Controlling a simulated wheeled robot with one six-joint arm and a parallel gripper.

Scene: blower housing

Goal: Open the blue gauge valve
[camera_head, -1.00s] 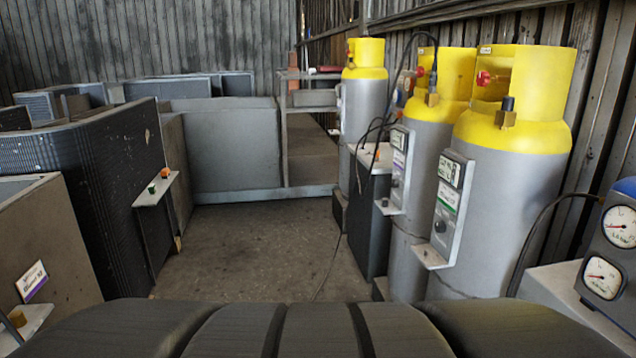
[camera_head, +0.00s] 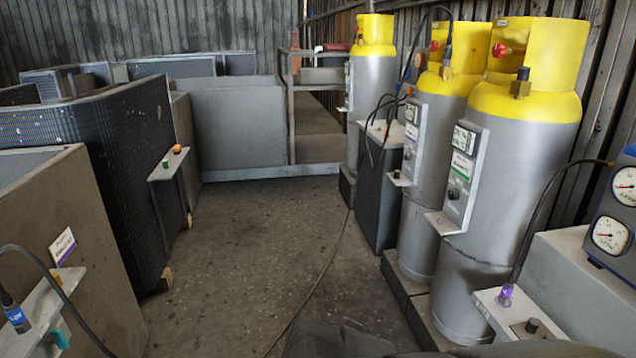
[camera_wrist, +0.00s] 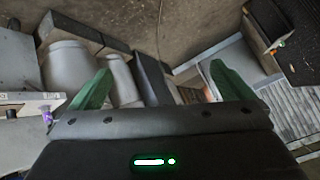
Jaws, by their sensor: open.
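A gauge box (camera_head: 610,215) with a dark blue casing and two white round dials stands at the right edge of the head view. It is partly cut off, and I cannot make out a blue valve on it. A black hose runs down from beside it to a small grey shelf (camera_head: 490,308), which has a purple knob and a black knob. My gripper (camera_wrist: 160,88) shows in the wrist view with its two green fingers wide apart and nothing between them. It is above the floor and apart from the cylinders.
Grey cylinders with yellow collars (camera_head: 525,120) stand in a row along the right wall. Dark finned panels (camera_head: 95,170) stand at left. A hose with a blue-labelled end (camera_head: 15,315) hangs at lower left by a grey ledge.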

